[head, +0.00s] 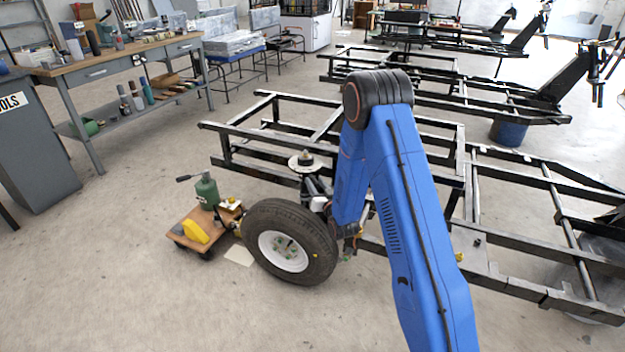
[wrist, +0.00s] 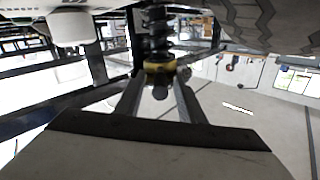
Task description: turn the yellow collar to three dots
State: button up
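The yellow collar (wrist: 160,67) shows in the wrist view as a ring at the near end of a dark coil spring (wrist: 158,30). My gripper (wrist: 160,76) reaches to it with one finger at each side of the ring. The fingers are apart, with their tips close to the collar's edges. I cannot tell whether they press on it. No dots can be made out on the collar. In the head view my blue arm covers the gripper and the collar.
A wheel with a white rim (head: 283,251) stands by the black frame (head: 238,162). In the wrist view the tyre (wrist: 265,22) is close at upper right and a pale cylinder (wrist: 72,27) at upper left.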

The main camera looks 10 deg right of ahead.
jog(key=shift+w, duration=0.15)
grip_shut()
jog(key=shift+a, duration=0.2)
jog(key=shift+w+a+m+g+h, duration=0.15)
jog(key=shift+a+m+h, duration=0.85)
jog(key=shift+h, duration=0.5)
jog(key=shift+w+a+m+g+h, duration=0.1)
jog(key=shift+a+m+h, duration=0.85)
jog(key=shift+h, duration=0.55)
jog(key=shift+w+a+m+g+h, duration=0.15)
jog(key=shift+a+m+h, duration=0.85)
jog(key=shift+h, duration=0.5)
jog(key=shift+s, duration=0.1)
grip_release()
